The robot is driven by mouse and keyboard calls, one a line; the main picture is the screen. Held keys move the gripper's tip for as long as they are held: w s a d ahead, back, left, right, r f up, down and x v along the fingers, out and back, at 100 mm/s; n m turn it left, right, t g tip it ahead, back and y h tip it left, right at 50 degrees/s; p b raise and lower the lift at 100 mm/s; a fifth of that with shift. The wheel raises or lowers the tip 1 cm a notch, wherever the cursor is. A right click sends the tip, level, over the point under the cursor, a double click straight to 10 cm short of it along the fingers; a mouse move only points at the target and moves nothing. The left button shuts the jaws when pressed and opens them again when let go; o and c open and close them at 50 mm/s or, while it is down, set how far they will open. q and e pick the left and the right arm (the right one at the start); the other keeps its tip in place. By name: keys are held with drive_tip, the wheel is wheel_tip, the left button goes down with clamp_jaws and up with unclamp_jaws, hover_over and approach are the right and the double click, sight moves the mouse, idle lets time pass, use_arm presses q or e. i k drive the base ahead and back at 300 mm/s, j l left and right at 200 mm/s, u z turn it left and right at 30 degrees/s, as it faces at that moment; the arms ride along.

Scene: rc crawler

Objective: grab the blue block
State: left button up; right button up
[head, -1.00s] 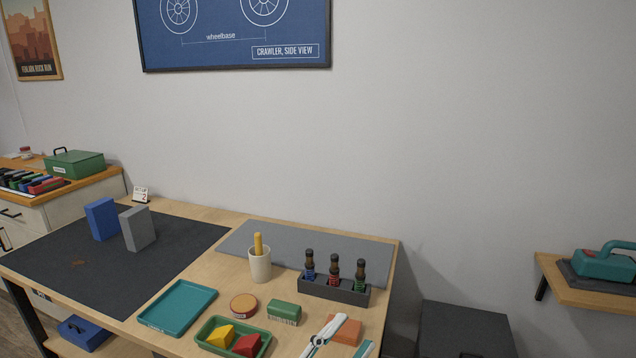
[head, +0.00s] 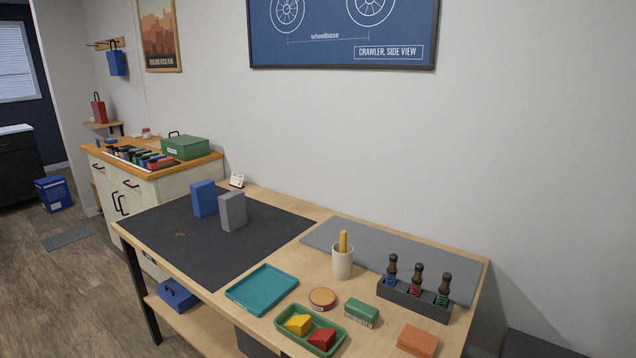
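The blue block (head: 203,198) stands upright on the dark mat (head: 177,236) at the left part of the workbench. A grey block (head: 232,211) of similar shape stands just to its right and a little nearer, hiding part of its right edge. Neither of my grippers shows in the head view now.
The bench holds a teal tray (head: 262,290), a green tray (head: 337,341) with yellow and red wedges, a cup (head: 342,262), a bottle rack (head: 414,299) and an orange block (head: 418,341). The mat's front is clear. A cabinet (head: 150,190) stands behind left; open floor lies left.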

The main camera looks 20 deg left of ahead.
sight(204, 193)
drive_tip(key=j+z, duration=0.1)
drive_tip(key=z, duration=0.45)
drive_tip(key=j+z, duration=0.3)
drive_tip(key=j, duration=0.15)
drive_tip(key=k+j+z, duration=0.1)
drive_tip(key=j+z, duration=0.25)
drive_tip(key=j, duration=0.15)
drive_tip(key=k+j+z, duration=0.1)
drive_tip(key=j, duration=0.3)
drive_tip(key=k+j+z, duration=0.1)
drive_tip(key=j, duration=0.25)
drive_tip(key=k+j, duration=0.15)
drive_tip(key=j, duration=0.25)
drive_tip(key=k+j+z, duration=0.15)
drive_tip(key=j, duration=0.2)
drive_tip(key=k+j+z, duration=0.1)
drive_tip(key=j, duration=0.3)
drive_tip(key=k+j, duration=0.15)
drive_tip(key=j, duration=0.2)
drive_tip(key=k+j, duration=0.15)
drive_tip(key=j, duration=0.2)
drive_tip(key=k+j, duration=0.15)
drive_tip(key=j, duration=0.25)
drive_tip(key=k+j, duration=0.15)
drive_tip(key=j, duration=0.2)
drive_tip(key=k+j, duration=0.15)
drive_tip(key=j, duration=0.2)
drive_tip(key=z, duration=0.05)
